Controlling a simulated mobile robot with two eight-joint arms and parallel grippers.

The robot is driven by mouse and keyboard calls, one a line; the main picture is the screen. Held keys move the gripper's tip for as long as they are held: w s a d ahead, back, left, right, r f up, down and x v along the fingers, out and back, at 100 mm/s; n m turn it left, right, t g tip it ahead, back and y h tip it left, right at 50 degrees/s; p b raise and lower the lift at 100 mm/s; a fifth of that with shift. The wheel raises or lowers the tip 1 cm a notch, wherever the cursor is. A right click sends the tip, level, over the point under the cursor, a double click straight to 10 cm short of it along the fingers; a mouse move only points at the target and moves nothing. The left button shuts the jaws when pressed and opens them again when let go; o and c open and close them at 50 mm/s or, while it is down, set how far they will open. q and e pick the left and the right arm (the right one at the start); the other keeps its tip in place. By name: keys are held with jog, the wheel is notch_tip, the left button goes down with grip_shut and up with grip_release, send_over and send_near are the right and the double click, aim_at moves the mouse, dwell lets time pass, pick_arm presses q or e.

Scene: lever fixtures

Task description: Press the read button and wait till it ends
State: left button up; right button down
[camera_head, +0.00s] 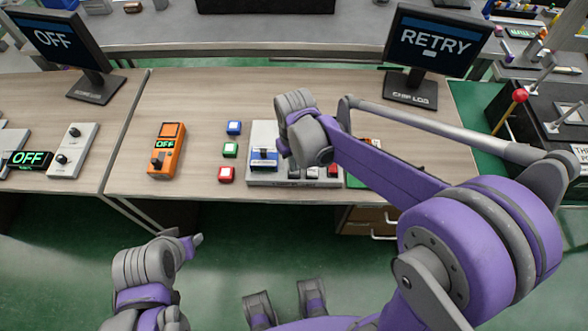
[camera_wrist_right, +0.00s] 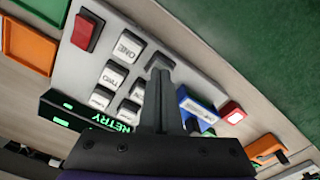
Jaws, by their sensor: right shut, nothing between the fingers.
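A grey-white control panel (camera_head: 265,131) lies on the desk; its right part is hidden by my right arm in the head view. In the right wrist view the panel (camera_wrist_right: 190,62) has white keys, among them ONE (camera_wrist_right: 130,46) and TWO (camera_wrist_right: 113,75), a red button (camera_wrist_right: 87,32) and a blue part with a white labelled face (camera_wrist_right: 196,107). I cannot read the word READ on any key. My right gripper (camera_wrist_right: 158,70) is shut and empty, its tips over a key at the panel's upper middle; contact is unclear.
A monitor (camera_head: 432,42) reads RETRY, as does a small display (camera_wrist_right: 85,113) by the keys. Another monitor (camera_head: 55,42) reads OFF. Blue (camera_head: 233,127), green (camera_head: 229,149) and red (camera_head: 225,173) blocks and an orange device (camera_head: 166,150) stand left of the panel.

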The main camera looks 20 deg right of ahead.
jog(key=shift+f, duration=0.4)
jog(key=shift+r, duration=0.15)
notch_tip(320, 180, up, 8)
jog(key=p, duration=0.4)
jog(key=shift+p, duration=0.3)
dwell(0.5)
jog(key=s+d+r+m+t, duration=0.1)
jog(key=s+d+t, duration=0.1)
jog(key=s, duration=0.5)
jog(key=s+d+m+t, duration=0.1)
jog(key=s+d+t, duration=0.2)
jog(key=s, duration=0.4)
jog(key=shift+d+r+m, duration=0.35)
jog(key=shift+d+m, duration=0.05)
jog(key=shift+d, duration=0.4)
